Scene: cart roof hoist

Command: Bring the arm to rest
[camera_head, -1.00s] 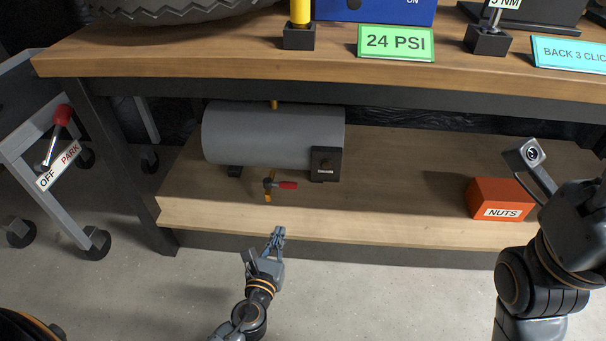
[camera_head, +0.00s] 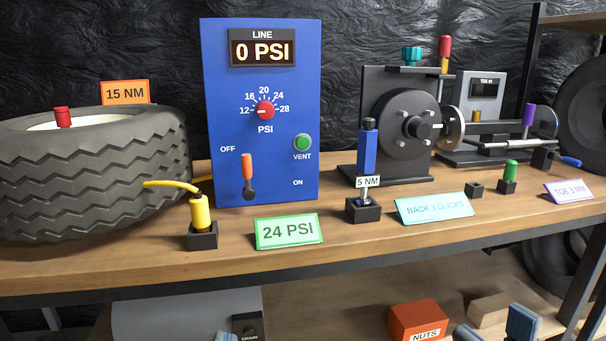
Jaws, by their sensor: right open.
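My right gripper (camera_head: 495,327) shows only by its two blue-grey fingertips at the bottom edge, in front of and to the right of the orange NUTS box. The fingertips stand apart with nothing seen between them. The rest of the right arm is out of the picture. A small blue-grey tip of my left gripper (camera_head: 225,337) shows at the bottom edge, before the grey tank (camera_head: 170,318). Its jaws cannot be made out.
The wooden bench (camera_head: 345,248) overhangs a lower shelf holding the NUTS box (camera_head: 418,318). On the bench are a tyre (camera_head: 90,180), a blue panel (camera_head: 222,110) reading 0 PSI, a yellow tool (camera_head: 200,213), a blue-handled tool (camera_head: 367,150) and a black hub fixture (camera_head: 375,95).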

